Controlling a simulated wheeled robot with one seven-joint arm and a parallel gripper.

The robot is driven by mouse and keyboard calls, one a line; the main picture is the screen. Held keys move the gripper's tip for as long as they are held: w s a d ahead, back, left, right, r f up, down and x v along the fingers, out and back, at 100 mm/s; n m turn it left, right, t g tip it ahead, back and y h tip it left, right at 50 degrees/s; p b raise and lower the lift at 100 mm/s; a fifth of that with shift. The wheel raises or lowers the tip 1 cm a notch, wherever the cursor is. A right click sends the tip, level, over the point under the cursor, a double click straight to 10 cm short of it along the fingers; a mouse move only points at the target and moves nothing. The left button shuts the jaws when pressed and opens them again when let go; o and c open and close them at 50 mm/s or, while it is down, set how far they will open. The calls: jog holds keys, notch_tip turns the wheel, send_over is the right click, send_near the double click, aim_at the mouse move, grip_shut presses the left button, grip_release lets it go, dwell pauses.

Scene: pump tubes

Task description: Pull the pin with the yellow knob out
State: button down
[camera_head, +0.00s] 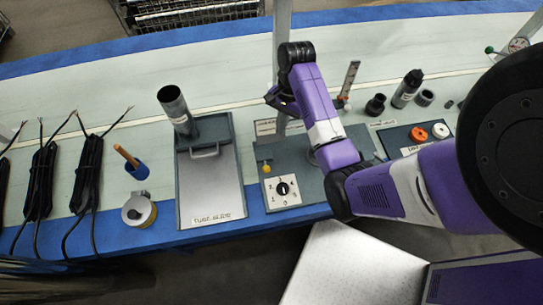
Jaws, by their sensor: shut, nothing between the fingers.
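The pin's yellow knob (266,168) stands up at the left side of a grey panel, just behind a white dial plate (283,190) with a black knob. The pin's shaft below the knob is too small to make out. My gripper (273,98) is shut and empty, above the bench behind the panel. It is apart from the yellow knob, which lies nearer the bench's front edge. My purple arm reaches in from the right and covers part of the panel.
A grey tube (175,105) stands on a tray labelled tube glide, left of the panel. A vertical post (281,30) rises behind my gripper. Black fittings (405,90) and a plate with orange and white knobs (418,133) are right. Black cables (88,170) lie left.

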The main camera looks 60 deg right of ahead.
send_near(265, 163)
jog(key=shift+m, duration=0.3)
jog(key=d+f, duration=0.1)
jog(key=s+d+f, duration=0.1)
jog(key=f, duration=0.1)
jog(key=s+f, duration=0.1)
jog(key=shift+d+f, duration=0.2)
jog(key=shift+d, duration=0.2)
jog(key=a, duration=0.1)
jog(key=a+f+p, duration=0.1)
jog(key=a, duration=0.1)
jog(key=shift+w, duration=0.2)
jog(key=shift+a+f, duration=0.2)
jog(key=shift+a, duration=0.15)
